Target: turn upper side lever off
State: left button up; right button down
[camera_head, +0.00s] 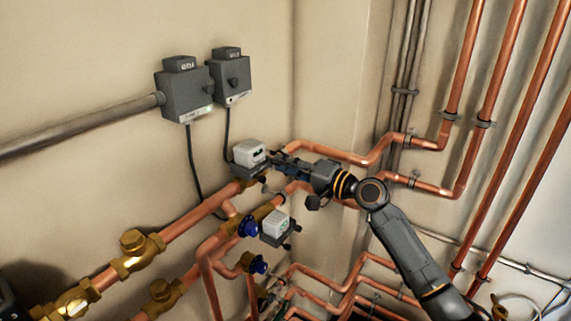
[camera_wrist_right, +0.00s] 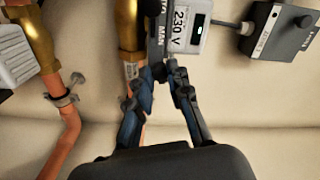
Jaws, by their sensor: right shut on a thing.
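The upper valve actuator (camera_head: 250,153) is a white and grey box on the upper copper pipe in the head view. In the wrist view its face (camera_wrist_right: 186,32) shows "230 V" and "MAN" markings. My right gripper (camera_head: 277,160) reaches it from the right. In the wrist view the right gripper's (camera_wrist_right: 160,76) two dark fingers are close together at the actuator's lower edge, shut on the side lever there. The lever itself is mostly hidden between the fingertips, so its exact angle cannot be told. My left gripper is not in view.
A second, lower actuator (camera_head: 275,225) sits just below, near a blue valve handle (camera_head: 248,226). Two grey control boxes (camera_head: 184,93) (camera_head: 232,78) hang on the wall above, with cables running down. Copper pipes (camera_head: 430,185) run close behind and below my right arm.

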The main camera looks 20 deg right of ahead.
jog(key=c, duration=1.3)
grip_release()
jog(key=shift+o, duration=0.2)
jog(key=v, duration=1.2)
